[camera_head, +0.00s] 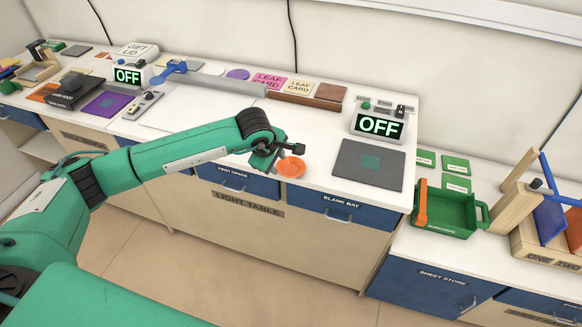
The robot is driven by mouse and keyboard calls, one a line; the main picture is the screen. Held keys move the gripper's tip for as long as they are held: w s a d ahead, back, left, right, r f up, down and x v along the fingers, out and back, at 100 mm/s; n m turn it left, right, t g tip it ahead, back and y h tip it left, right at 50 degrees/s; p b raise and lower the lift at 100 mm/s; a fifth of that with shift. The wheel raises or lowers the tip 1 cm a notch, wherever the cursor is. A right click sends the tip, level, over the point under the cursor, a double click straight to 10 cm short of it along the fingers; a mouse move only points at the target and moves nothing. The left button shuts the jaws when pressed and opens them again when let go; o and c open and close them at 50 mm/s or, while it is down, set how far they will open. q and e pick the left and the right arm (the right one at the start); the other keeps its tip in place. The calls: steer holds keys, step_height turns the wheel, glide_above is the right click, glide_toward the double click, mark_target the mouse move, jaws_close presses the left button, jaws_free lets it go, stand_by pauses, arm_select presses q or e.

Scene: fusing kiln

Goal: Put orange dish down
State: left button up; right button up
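A small round orange dish (292,167) is on or just above the white worktop, close to its front edge and above the blue drawers. My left gripper (280,157) is right at the dish's left side. Its dark fingers look spread apart, one toward the upper right and one toward the lower left. My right gripper is not in view.
A grey mat with a greenish square (348,173) lies right of the dish, below a box reading OFF (380,125). A green tray (458,222) and wooden rack (530,240) stand farther right. White worktop around the dish is clear.

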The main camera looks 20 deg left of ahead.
mark_target(284, 175)
arm_select(q)
steer(key=p+x, duration=0.1)
steer(key=x, duration=0.3)
steer(key=shift+d+f, duration=0.1)
steer(key=p+x, duration=0.2)
steer(key=x, duration=0.2)
steer(key=shift+f, duration=0.1)
steer(key=shift+w+f, duration=0.15)
steer(key=shift+f, duration=0.15)
steer(key=c, duration=0.7)
jaws_close()
